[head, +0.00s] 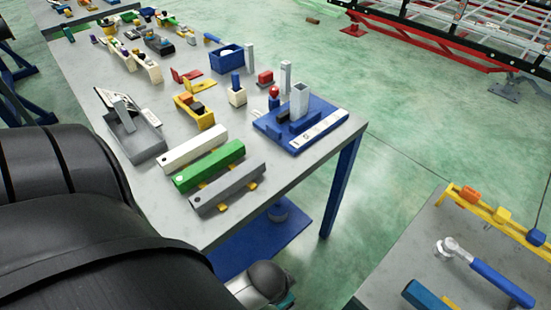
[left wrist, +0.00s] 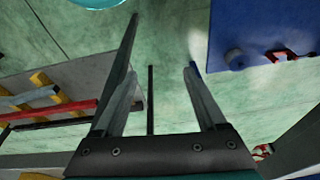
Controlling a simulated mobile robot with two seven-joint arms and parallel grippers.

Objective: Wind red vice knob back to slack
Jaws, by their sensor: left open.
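The red knob (head: 274,91) is a small ball on top of a post, part of a vice on a blue base plate (head: 335,112) near the right end of the grey workbench (head: 290,165). A square grey metal tube (head: 299,101) stands upright beside it. The knob's tightness cannot be told. My left gripper (left wrist: 162,42) is open and empty in the left wrist view, over the green floor and away from the vice. Its fingers cannot be made out in the head view. My right gripper is not in view.
White (head: 195,150), green (head: 208,165) and grey (head: 228,188) bars lie at the bench's near edge. A blue bin (head: 227,59) stands farther back. A second table (head: 415,255) stands at right. Clear green floor (head: 385,165) lies between. A blue surface (left wrist: 250,20) shows in the wrist view.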

